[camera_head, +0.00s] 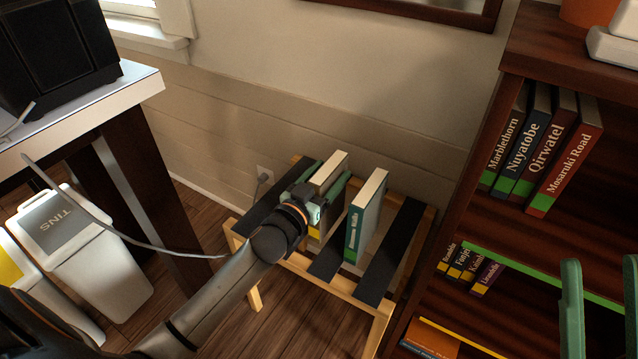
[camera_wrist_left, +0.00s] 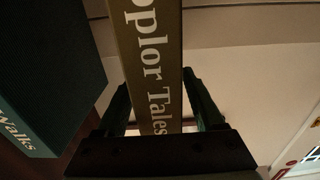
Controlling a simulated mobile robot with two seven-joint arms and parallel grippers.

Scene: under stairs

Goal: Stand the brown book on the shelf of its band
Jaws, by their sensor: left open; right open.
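The brown book (camera_head: 329,169), its spine lettered "…pplor Tales", stands upright in the low wooden rack (camera_head: 368,298). A yellow band (camera_head: 314,232) shows low on its spine. My left gripper (camera_head: 321,194) is open around it, one finger on each side; the left wrist view shows the book (camera_wrist_left: 150,60) between the fingers, contact unclear. In the bookcase (camera_head: 480,140), a shelf with a yellow edge strip (camera_head: 462,337) holds several yellow-banded books (camera_head: 468,268). My right gripper (camera_head: 602,300) is open and empty in front of the bookcase.
A teal book (camera_head: 366,213) stands right of the brown one in the rack. The shelf above has a green strip (camera_head: 535,273) and several upright books (camera_head: 540,150) at its left. A white-topped table (camera_head: 85,108) and bins (camera_head: 85,250) are at the left.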

